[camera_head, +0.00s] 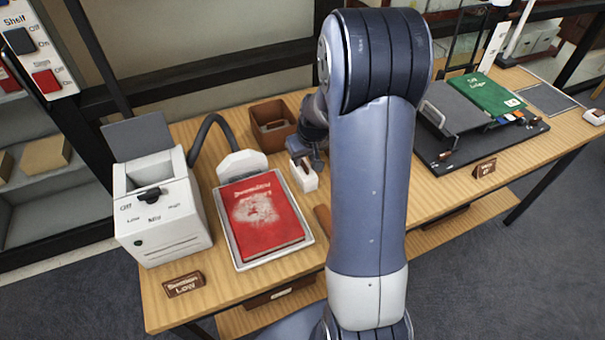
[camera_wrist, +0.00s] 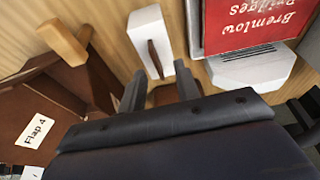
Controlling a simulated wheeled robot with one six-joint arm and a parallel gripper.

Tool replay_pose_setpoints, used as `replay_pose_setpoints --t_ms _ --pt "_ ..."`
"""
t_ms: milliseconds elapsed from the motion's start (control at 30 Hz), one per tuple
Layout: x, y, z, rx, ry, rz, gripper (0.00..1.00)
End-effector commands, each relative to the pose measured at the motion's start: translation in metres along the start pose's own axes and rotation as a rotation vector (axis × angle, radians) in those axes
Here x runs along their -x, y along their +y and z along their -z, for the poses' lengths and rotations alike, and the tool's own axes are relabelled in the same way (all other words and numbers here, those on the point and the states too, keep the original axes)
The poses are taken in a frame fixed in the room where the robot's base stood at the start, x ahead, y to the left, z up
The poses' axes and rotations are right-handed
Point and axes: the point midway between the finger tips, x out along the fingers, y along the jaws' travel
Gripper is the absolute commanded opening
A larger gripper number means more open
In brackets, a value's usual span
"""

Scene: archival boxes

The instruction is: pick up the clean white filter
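A white block (camera_head: 303,176) with a dark slot in its top stands on the table, right of the red book. It also shows in the wrist view (camera_wrist: 144,28), with a thin brown strip in its slot. It may be the filter or its holder; I cannot tell. My gripper (camera_wrist: 160,88) is open, with its two dark fingers apart just short of the block. Something brown shows between the fingers, and I cannot tell what it is.
The red book (camera_head: 265,217) lies on a tray beside a white nozzle (camera_head: 242,163) and a white machine (camera_head: 160,212) with a hose. A brown box (camera_head: 272,125) stands behind. A brown case labelled "Flap 4" (camera_wrist: 38,130) and a wooden piece (camera_wrist: 64,42) are close to my gripper.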

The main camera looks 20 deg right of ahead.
Motion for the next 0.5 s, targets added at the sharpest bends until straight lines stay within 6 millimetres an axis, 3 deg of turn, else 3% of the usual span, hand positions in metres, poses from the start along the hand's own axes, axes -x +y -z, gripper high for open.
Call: replay_pose_setpoints --t_ms 233,500 --pt "-0.029 0.0 0.001 0.001 -0.003 0.0 0.31" --pt "-0.035 0.0 0.001 0.0 -0.001 -0.001 0.31"
